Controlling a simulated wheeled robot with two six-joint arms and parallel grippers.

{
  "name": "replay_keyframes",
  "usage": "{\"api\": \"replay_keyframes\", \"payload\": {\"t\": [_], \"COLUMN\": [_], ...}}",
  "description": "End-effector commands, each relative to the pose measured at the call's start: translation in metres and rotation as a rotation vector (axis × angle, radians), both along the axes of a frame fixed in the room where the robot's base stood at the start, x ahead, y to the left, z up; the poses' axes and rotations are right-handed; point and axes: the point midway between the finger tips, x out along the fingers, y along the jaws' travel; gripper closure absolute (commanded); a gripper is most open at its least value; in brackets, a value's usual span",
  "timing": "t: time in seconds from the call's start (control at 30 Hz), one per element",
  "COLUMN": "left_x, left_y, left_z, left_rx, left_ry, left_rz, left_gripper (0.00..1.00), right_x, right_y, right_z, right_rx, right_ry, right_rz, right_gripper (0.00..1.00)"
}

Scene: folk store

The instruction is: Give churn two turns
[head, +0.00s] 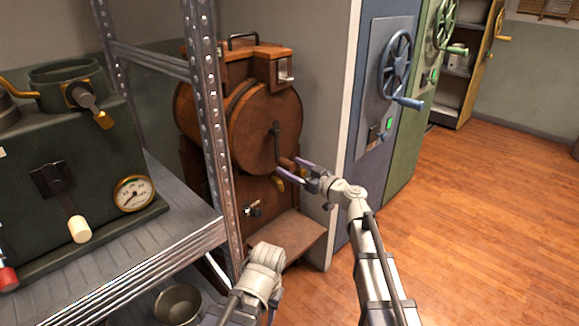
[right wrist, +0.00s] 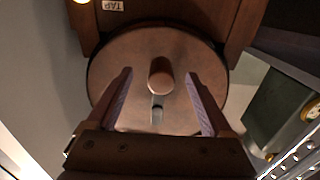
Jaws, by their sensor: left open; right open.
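The churn (head: 262,125) is a brown wooden barrel with a round front disc, standing behind the shelf post. A crank arm (head: 276,140) on the disc points down to a brown handle (head: 286,162). The handle end (right wrist: 160,73) also shows in the right wrist view, between the fingers and ahead of them. My right gripper (head: 287,167) is open, with its purple fingers close to the handle, one on each side; I cannot tell whether they touch it. My left gripper (head: 264,262) is low at the bottom of the head view, away from the churn; its fingers are not clearly visible.
A metal shelf (head: 165,245) with a green machine (head: 75,145) stands at the left, its post (head: 215,120) partly before the churn. A metal pot (head: 178,303) sits below. A blue cabinet (head: 375,130) with a handwheel stands right of the churn. The wooden floor (head: 470,220) at right is clear.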

Motion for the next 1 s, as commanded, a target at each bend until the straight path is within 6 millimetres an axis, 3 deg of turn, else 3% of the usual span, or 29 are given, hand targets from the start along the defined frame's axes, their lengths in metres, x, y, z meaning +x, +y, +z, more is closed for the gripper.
{"api": "replay_keyframes", "payload": {"t": [1.0], "left_x": [0.0], "left_y": [0.0], "left_z": [0.0], "left_rx": [0.0], "left_ry": [0.0], "left_rz": [0.0], "left_gripper": [0.58], "right_x": [-0.049], "right_y": [-0.049], "right_z": [0.0], "right_rx": [0.0], "right_ry": [0.0], "right_rz": [0.0], "right_gripper": [0.15]}}
